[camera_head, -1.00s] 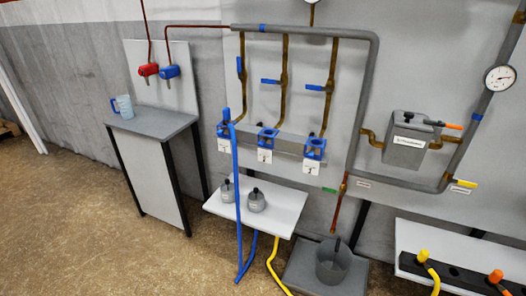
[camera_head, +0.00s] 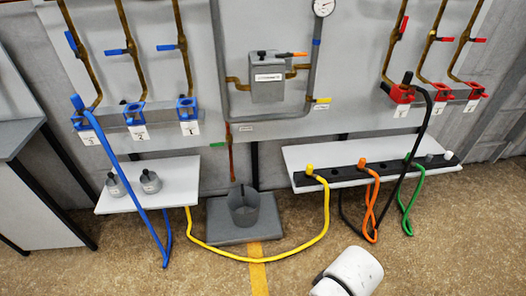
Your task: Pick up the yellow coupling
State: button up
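The yellow coupling (camera_head: 309,169) stands at the left end of a black rack (camera_head: 343,174) on the right shelf. A yellow hose (camera_head: 322,226) hangs from it, loops across the floor and rises toward the left shelf, where its other end is hidden. A white rounded part of my arm shows at the bottom edge, in front of and below the shelf. My gripper's fingers are not in view, so whether it is open or shut does not show.
Orange (camera_head: 363,162) and green (camera_head: 407,157) couplings with hoses stand farther right in the rack. A black hose hangs from the red fittings (camera_head: 402,94) down past the shelf. A grey bucket (camera_head: 243,206) stands on a floor plate (camera_head: 222,236). Floor in front is open.

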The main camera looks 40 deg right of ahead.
aim_at(310, 167)
jog(key=i+l+z, duration=0.2)
jog(key=i+l, duration=0.15)
jog(key=l, duration=0.25)
jog(key=i+l+z, duration=0.15)
jog(key=i+l, duration=0.25)
jog(key=l, duration=0.2)
jog(key=i+l+z, duration=0.2)
jog(key=i+l, duration=0.2)
jog(key=l, duration=0.1)
